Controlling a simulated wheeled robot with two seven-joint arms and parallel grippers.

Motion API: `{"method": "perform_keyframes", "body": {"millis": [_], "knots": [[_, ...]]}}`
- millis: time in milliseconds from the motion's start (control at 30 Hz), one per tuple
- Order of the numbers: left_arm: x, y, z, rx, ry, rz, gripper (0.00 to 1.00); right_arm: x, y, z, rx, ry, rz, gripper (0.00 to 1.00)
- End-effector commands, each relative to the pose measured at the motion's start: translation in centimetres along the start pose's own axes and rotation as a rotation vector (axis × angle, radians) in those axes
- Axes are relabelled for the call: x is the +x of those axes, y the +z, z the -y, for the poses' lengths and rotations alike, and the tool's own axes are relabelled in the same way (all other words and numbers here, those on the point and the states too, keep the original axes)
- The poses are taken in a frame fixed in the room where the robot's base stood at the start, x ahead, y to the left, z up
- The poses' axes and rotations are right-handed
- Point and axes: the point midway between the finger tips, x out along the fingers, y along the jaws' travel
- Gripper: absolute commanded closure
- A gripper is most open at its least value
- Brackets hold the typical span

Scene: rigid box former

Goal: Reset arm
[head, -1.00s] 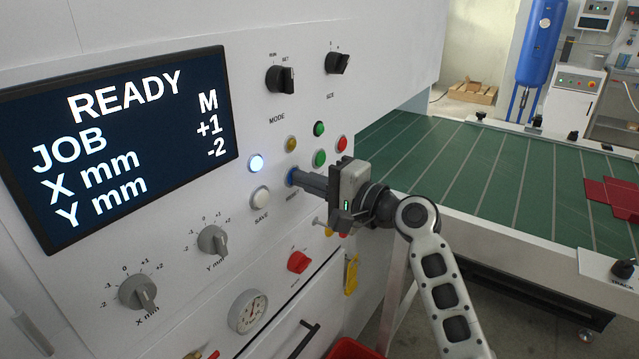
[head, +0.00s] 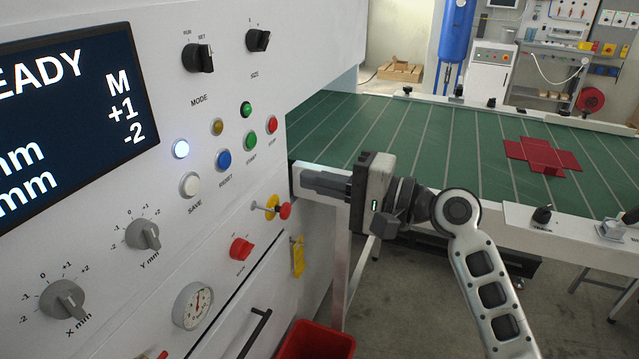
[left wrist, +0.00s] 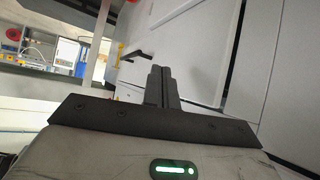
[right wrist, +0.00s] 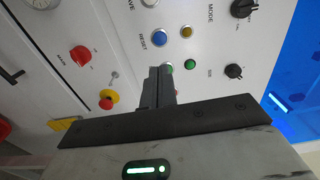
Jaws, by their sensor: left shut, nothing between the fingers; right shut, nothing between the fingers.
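My right gripper (head: 308,181) is shut and empty. In the head view it stands out from the machine's control panel (head: 215,110), to the right of the blue RESET button (head: 224,159) and apart from it. In the right wrist view its closed fingers (right wrist: 160,88) point toward the panel, with the blue button (right wrist: 159,39) beyond the tips. The screen (head: 60,110) is partly cut off and shows M, +1 and -2. A button by it (head: 181,149) is lit bluish white. My left gripper (left wrist: 160,85) is shut and empty in the left wrist view; it is outside the head view.
A green conveyor table (head: 420,140) with a red flat blank (head: 540,155) lies right of the panel. A red-and-yellow knob (head: 284,210) sticks out below the buttons. A red bin (head: 315,342) stands on the floor. Open floor shows beneath the table.

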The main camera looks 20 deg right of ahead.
Motion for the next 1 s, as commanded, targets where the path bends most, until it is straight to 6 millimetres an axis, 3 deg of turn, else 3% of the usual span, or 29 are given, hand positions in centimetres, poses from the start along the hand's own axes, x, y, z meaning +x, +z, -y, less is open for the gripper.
{"method": "perform_keyframes", "body": {"millis": [467, 567, 667, 767, 900, 1000], "knots": [[-0.1, 0.1, 0.0, 0.004, 0.002, 0.001, 1.0, 0.0, 0.0, -0.1, -0.001, 0.002, -0.002, 1.0], [-0.1, 0.1, 0.0, 0.004, 0.002, 0.002, 1.0, 0.0, 0.0, -1.6, -0.02, 0.03, -0.025, 1.0], [-0.1, 0.2, 0.0, 0.004, 0.002, 0.003, 1.0, -0.3, 0.2, -6.0, -0.092, 0.116, -0.089, 1.0], [0.0, 0.3, 0.0, 0.003, 0.002, 0.005, 1.0, -1.5, 1.1, -12.7, -0.239, 0.267, -0.168, 1.0], [0.0, 0.4, 0.0, 0.003, 0.002, 0.007, 1.0, -5.0, 4.4, -22.0, -0.542, 0.524, -0.213, 1.0], [0.0, 0.4, 0.0, 0.003, 0.002, 0.007, 1.0, -8.0, 7.7, -26.8, -0.779, 0.689, -0.176, 1.0]]}}
